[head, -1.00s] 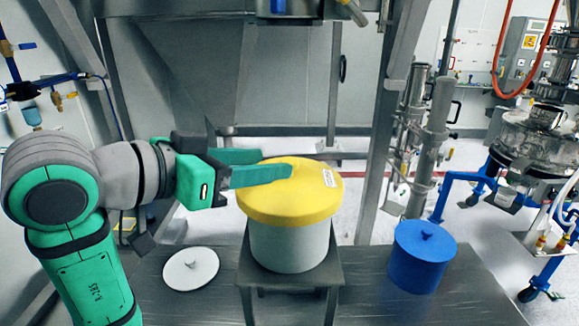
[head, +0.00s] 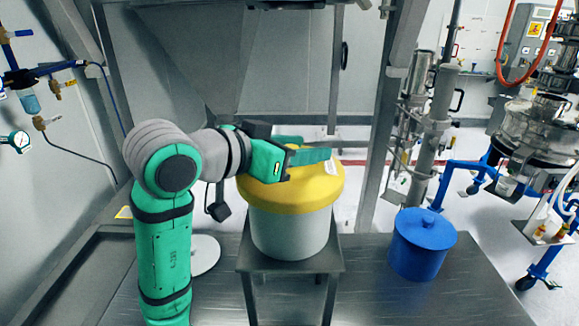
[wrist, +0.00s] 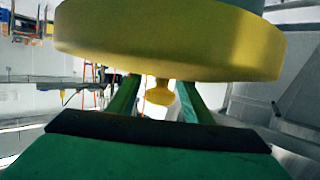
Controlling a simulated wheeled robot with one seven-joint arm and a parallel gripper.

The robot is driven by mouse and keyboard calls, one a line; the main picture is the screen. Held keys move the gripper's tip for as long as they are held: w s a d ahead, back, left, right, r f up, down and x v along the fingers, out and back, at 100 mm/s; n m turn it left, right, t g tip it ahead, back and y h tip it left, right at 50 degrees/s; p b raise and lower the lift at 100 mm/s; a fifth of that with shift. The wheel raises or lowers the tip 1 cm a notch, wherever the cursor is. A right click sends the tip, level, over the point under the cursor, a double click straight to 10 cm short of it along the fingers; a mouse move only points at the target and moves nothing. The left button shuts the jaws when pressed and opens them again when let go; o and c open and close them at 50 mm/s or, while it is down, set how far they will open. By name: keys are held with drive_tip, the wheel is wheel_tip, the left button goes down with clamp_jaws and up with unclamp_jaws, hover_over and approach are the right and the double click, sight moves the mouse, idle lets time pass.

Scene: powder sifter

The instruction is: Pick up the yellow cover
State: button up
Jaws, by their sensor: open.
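The yellow cover (head: 292,193) sits on a pale drum (head: 290,233), which stands on a small metal stand in the head view. My gripper (head: 318,148) is over the top of the cover, its green fingers open and pointing right. In the wrist view, which looks upside down, the cover (wrist: 170,45) fills the upper part. Its small yellow knob (wrist: 159,94) appears between the two spread fingers, with space visible beside it. The knob is hidden in the head view. I cannot tell whether either finger touches it.
A blue lidded pot (head: 423,245) stands on the metal table (head: 460,295) to the right. A white lid (head: 205,254) lies at the left, partly behind my arm. A steel post (head: 385,150) rises just behind the drum's right side. A hopper (head: 215,60) hangs behind.

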drive_tip(key=shift+w+d, duration=0.1)
drive_tip(key=shift+c, duration=0.3)
drive_tip(key=shift+w, duration=0.1)
drive_tip(key=c, duration=1)
drive_tip(key=shift+f, duration=0.1)
drive_tip(key=shift+c, duration=0.3)
drive_tip(key=shift+s, duration=0.2)
